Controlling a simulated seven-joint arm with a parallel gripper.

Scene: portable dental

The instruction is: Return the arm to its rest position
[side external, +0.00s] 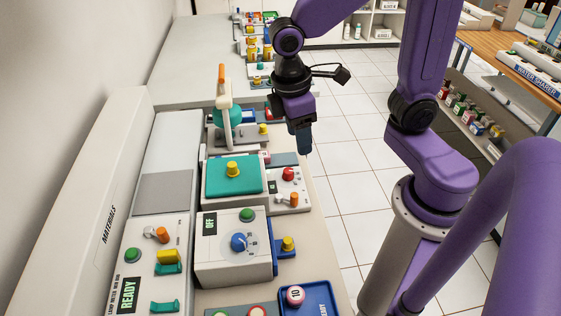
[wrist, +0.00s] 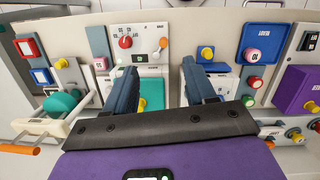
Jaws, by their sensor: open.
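My gripper (side external: 303,140) hangs from my purple arm in the side external view, with its dark blue fingers pointing down near the bench's right edge. In the wrist view its two fingers (wrist: 158,75) stand apart with no object held between them. Between and beyond them shows a white control box with a red knob (wrist: 125,42) and an orange-tipped lever (wrist: 163,43). The same box (side external: 291,201) is below the gripper in the side view, and the gripper is clear of it. A teal-topped unit (side external: 232,178) with a yellow knob lies to its left.
A white device with a blue dial (side external: 238,242) and OFF display stands nearer the camera. A blue tray (side external: 310,300) holds a pink round item. A white lever with an orange tip (side external: 222,100) rises left of the gripper. Open tiled floor (side external: 345,150) lies to the right.

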